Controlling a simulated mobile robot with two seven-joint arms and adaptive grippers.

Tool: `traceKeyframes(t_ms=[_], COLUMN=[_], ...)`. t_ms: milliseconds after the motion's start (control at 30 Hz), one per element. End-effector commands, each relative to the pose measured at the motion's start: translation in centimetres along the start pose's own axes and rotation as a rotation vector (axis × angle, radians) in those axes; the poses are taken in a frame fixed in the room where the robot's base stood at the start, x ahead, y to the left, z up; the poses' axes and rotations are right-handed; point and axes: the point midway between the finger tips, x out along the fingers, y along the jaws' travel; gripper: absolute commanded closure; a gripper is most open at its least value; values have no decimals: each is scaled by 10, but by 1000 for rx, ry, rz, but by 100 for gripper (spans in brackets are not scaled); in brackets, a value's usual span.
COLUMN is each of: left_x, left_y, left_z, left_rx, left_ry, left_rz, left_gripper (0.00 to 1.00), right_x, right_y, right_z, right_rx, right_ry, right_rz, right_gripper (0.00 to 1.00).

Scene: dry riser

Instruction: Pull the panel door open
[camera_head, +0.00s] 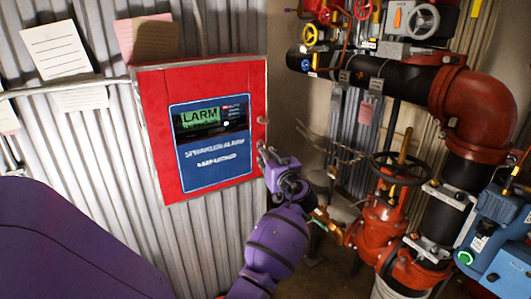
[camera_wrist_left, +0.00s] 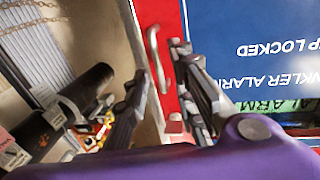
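The red panel door (camera_head: 158,150) has a blue face (camera_head: 213,168) with a lit display and appears shut on the corrugated wall. In the left wrist view the panel (camera_wrist_left: 168,22) shows upside down. A metal bar handle (camera_wrist_left: 152,52) stands out at its edge. My left gripper (camera_head: 264,152) is at the panel's right edge. In the wrist view its two fingers (camera_wrist_left: 163,95) are apart, with the handle between them near the tips. I see no clear contact with the handle. In the head view the gripper mostly hides the handle. My right gripper is not seen.
Black and red pipes (camera_head: 400,88) stand to the right, with a dark handwheel (camera_head: 398,168) on a red valve (camera_head: 380,222). A blue device (camera_head: 497,240) is at the lower right. Papers (camera_head: 56,50) hang at the left. A gap lies between panel and pipes.

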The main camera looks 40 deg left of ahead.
Motion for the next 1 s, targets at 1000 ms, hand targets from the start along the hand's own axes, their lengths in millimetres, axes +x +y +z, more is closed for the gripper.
traceKeyframes(t_ms=[1000], left_x=[8], left_y=[2], left_z=[1], left_rx=[2], left_ry=[-1], left_rz=[7], left_gripper=[100], right_x=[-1], right_y=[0], right_z=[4], right_rx=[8], right_ry=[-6], right_rz=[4], right_gripper=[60])
